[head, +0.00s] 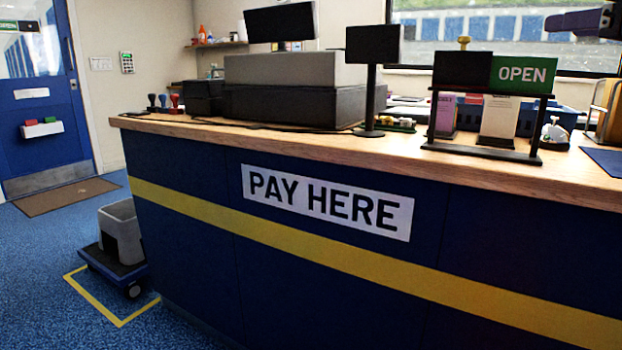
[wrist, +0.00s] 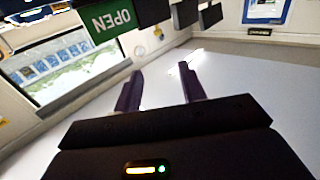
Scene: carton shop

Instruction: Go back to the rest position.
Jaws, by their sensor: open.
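My gripper (head: 552,22) shows at the top right edge of the head view, raised in front of the window and above the counter. Its purple fingers point left there. In the wrist view the two fingers of my gripper (wrist: 158,82) stand apart with nothing between them. Most of my arm is outside the head view. Nothing is touching the fingers.
A wood-topped counter (head: 300,160) with a "PAY HERE" panel fills the front. A green OPEN sign (head: 523,75) stands on it, also in the wrist view (wrist: 110,18). A display on a post (head: 373,46) stands mid-counter. A low trolley (head: 113,268) sits on the floor at left.

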